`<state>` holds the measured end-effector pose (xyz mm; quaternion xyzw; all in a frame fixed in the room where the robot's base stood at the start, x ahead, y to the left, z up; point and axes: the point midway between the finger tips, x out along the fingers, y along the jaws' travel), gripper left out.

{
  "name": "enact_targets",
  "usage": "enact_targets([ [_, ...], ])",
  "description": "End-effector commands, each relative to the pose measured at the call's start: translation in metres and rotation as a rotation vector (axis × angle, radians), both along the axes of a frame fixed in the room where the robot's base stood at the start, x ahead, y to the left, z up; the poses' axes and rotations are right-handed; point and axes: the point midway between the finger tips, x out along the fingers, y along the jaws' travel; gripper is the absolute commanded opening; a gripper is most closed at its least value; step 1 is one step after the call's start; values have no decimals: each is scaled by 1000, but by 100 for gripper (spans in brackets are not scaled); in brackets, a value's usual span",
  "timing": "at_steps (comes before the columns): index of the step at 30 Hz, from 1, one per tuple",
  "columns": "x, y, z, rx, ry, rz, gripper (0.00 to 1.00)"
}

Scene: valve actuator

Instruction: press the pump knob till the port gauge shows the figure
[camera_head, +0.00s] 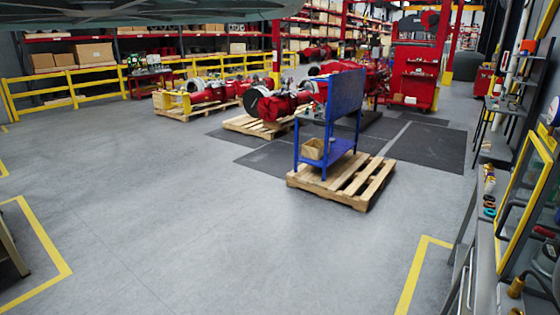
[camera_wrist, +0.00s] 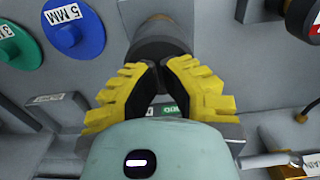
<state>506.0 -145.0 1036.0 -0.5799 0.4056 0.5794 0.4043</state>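In the wrist view, my gripper (camera_wrist: 159,66) has yellow fingers with dark pads, and the fingertips are drawn together with almost no gap. A dark round knob-like cylinder (camera_wrist: 157,38) lies straight beyond the fingertips, on a grey surface. The tips overlap its near end in the picture; I cannot tell whether they touch it. Whether this is the pump knob is not readable. No gauge face with a readable figure shows in either view. My gripper does not show in the head view.
In the wrist view, a blue disc marked 5 MM (camera_wrist: 73,27) and a green disc (camera_wrist: 17,45) are at upper left. A black round part (camera_wrist: 302,18) is at upper right. In the head view, a cluttered bench (camera_head: 486,255) runs along the right; a blue stand (camera_head: 331,120) is on a pallet (camera_head: 365,185). Open floor lies left.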

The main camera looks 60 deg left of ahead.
Motion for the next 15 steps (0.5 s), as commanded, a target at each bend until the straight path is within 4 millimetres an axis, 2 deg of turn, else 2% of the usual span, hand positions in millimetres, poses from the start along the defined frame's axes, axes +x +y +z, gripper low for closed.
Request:
enact_targets([
  [15, 1, 1, 35, 1, -2, 1, 0],
])
